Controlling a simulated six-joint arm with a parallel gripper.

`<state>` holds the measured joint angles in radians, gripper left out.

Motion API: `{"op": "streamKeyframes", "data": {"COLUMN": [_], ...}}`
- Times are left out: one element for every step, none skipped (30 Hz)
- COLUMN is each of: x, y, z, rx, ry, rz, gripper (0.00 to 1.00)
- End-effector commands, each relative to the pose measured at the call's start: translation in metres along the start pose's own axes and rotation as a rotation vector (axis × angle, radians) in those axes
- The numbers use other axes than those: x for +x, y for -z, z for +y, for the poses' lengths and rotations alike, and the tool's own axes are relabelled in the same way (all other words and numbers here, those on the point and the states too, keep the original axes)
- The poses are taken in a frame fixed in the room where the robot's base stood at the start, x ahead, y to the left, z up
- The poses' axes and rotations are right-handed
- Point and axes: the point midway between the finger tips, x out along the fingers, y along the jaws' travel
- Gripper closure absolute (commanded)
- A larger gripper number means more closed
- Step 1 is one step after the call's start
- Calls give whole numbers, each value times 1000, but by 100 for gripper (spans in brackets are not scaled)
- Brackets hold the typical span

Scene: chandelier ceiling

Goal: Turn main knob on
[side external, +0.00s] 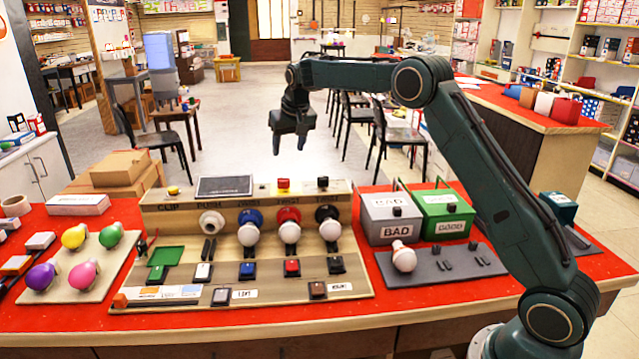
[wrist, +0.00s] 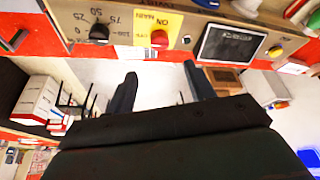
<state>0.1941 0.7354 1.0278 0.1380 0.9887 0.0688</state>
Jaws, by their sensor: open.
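My gripper (side external: 289,148) is open and empty, hanging above and behind the wooden console (side external: 160,207). In the wrist view its two fingers (wrist: 160,75) are spread apart and touch nothing. A black knob (side external: 322,182) sits on the console's top ledge at the right; it shows in the wrist view (wrist: 99,33) beside a number scale. A small yellow knob (side external: 173,190) is at the ledge's left end, also in the wrist view (wrist: 275,51). Small lettering is hard to read.
A dark screen (side external: 223,185) lies on the ledge between the yellow knob and red button. Several bulbs stand in coloured sockets on the front panel. Grey (side external: 391,217) and green (side external: 443,212) boxes stand right of the console. Space around my gripper is clear.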

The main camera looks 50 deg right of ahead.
Motion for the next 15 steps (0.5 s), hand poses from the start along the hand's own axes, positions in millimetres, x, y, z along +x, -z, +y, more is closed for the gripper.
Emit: {"op": "streamKeyframes", "data": {"x": [6,10,15,19,23,29,34,38,44,49,54,60,65,69,75], "y": [0,-1,-1,0,0,-1,-1,0,-1,-1,-1,0,-1,-1,-1], "z": [0,0,0,0,0,0,0,0,0,0,0,0,0,0,0], "rx": [0,0,0,-1,-1,-1,-1,-1,-1,-1,-1,-1,0,0,0], "ry": [0,0,0,0,0,0,0,0,0,0,0,0,0,0,0], "rz": [-2,-2,-2,-2,-2,-3,-3,-2,-2,-2,-3,-2,-2,-2,-2], "gripper": [46,46,46,46,46,46,46,46,46,46,46,46,46,46,46]}}
